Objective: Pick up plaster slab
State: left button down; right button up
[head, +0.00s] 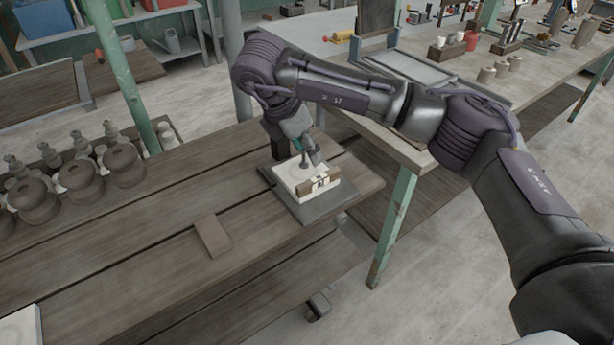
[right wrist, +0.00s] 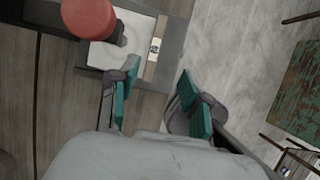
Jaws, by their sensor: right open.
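A pale square slab (head: 283,172), which looks like the plaster slab, lies flat on a dark grey board (head: 308,211) near the right end of the wooden table. A small block with a marked pale label (head: 320,182) sits at its front edge. My right gripper (head: 308,152) is over the slab's far side, open with nothing between its fingers. In the right wrist view the open fingers (right wrist: 158,88) frame bare space beside the slab (right wrist: 102,55), and a red round-ended thing (right wrist: 88,17) partly covers it. My left gripper is out of view.
A flat brown piece (head: 212,236) lies on the table. Several dark round pots (head: 124,164) stand at the left. Another pale slab-like thing (head: 20,326) shows at the lower left corner. A workbench (head: 405,150) with small items stands behind my right arm.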

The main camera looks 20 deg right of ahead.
send_over(318, 178)
jog(key=s, duration=0.1)
jog(key=f, duration=0.4)
jog(key=a+f, duration=0.1)
jog(key=f, duration=0.1)
jog(key=shift+f+p, duration=0.1)
jog(key=shift+p, duration=0.3)
jog(key=shift+w+a+p+x, duration=0.1)
jog(key=shift+p+x, duration=0.15)
jog(key=shift+x, duration=0.65)
jog(key=shift+w+a+p+x, duration=0.1)
jog(key=shift+a+p+x, duration=0.1)
jog(key=shift+x, duration=0.7)
jog(key=shift+w+a+p+x, duration=0.1)
jog(key=shift+p+x, duration=0.15)
jog(key=shift+x, duration=0.65)
jog(key=shift+f, duration=0.1)
jog(key=shift+f, duration=0.1)
grip_shut()
